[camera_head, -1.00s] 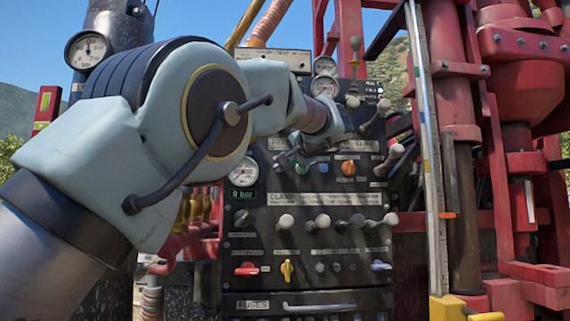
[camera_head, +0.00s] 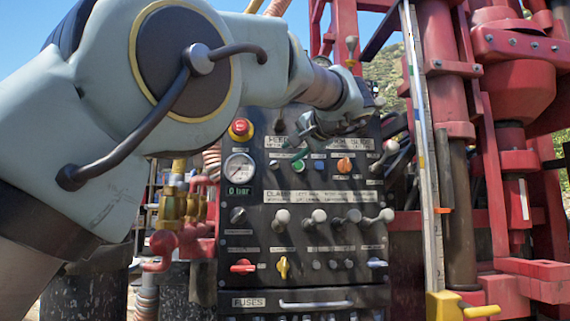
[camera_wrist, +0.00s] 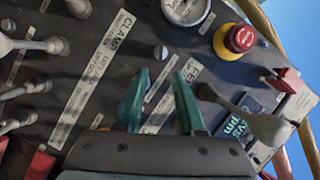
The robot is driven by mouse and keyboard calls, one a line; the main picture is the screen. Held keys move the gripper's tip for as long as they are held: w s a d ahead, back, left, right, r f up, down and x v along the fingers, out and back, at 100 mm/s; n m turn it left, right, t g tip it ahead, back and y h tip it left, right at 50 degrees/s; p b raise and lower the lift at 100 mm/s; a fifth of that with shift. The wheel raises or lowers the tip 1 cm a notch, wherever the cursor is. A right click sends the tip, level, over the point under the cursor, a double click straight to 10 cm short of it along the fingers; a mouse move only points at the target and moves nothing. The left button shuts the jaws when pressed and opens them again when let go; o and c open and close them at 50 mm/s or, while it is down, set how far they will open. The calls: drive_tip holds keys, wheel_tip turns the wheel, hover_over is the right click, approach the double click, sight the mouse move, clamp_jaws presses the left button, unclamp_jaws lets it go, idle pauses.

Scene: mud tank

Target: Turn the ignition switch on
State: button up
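The black control panel (camera_head: 330,235) carries knobs, levers and buttons. A small silver switch (camera_head: 274,166), possibly the ignition switch, sits left of the green button (camera_head: 298,164); its label is too small to read. A small silver knob (camera_wrist: 160,53) that seems the same one shows in the wrist view, beyond the fingertips. My gripper (camera_head: 303,138) is in front of the panel's upper middle, above the green button. In the wrist view my gripper's (camera_wrist: 160,88) teal fingers are apart, with nothing held between them. Whether they touch the panel cannot be told.
A red emergency stop (camera_head: 241,129) and a pressure gauge (camera_head: 239,167) are at the panel's left. A row of clamp levers (camera_head: 318,217) sticks out below. In the wrist view a grey lever (camera_wrist: 262,126) stands close right of the fingers. Red rig machinery (camera_head: 510,150) fills the right.

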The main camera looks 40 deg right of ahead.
drive_tip(key=shift+v, duration=1.75)
